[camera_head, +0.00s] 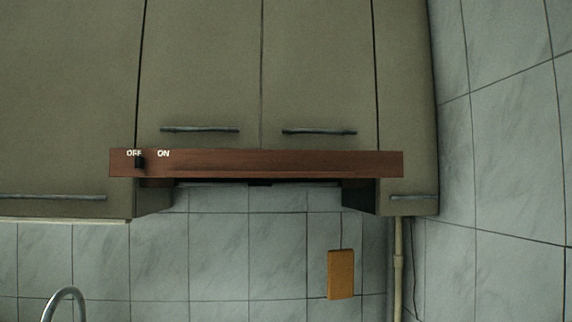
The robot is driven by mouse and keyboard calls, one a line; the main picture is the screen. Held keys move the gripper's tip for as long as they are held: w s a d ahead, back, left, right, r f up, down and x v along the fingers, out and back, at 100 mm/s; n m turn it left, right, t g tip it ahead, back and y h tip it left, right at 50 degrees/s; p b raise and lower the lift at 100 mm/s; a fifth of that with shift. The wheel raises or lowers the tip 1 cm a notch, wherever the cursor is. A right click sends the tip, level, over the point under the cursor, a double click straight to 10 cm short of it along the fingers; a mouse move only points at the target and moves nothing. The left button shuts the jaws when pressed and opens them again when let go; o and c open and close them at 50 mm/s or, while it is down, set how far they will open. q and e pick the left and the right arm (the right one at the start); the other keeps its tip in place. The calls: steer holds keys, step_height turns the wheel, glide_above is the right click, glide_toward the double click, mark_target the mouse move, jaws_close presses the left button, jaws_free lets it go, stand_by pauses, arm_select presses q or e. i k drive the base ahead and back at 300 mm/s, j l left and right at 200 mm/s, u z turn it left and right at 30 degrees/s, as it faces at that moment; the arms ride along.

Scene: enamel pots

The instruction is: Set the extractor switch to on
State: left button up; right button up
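The extractor (280,164) shows as a long reddish-brown wooden strip below the grey-green wall cabinets. White "OFF" and "ON" labels are printed near its left end. The small black extractor switch (139,162) sits just under the "OFF" label, to the left of "ON". Neither of my grippers is in view, and nothing touches the switch.
Grey-green cabinets (200,70) with dark bar handles are above and on both sides of the extractor. Tiled wall lies below and to the right. A wooden board (341,274) hangs below right. A curved metal tap (65,298) rises at lower left. A pale pipe (398,265) runs down the wall.

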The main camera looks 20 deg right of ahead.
mark_target(138, 160)
steer(key=j+z, duration=0.15)
steer(key=z, duration=0.2)
steer(key=j+z, duration=0.15)
steer(key=z, duration=0.2)
steer(key=j+z, duration=0.25)
steer(key=j, duration=0.35)
steer(key=k+j+z, duration=0.1)
steer(key=j+z, duration=0.15)
steer(key=j, duration=0.85)
steer(key=k+j, duration=0.15)
steer(key=j, duration=0.7)
steer(key=k+z, duration=0.05)
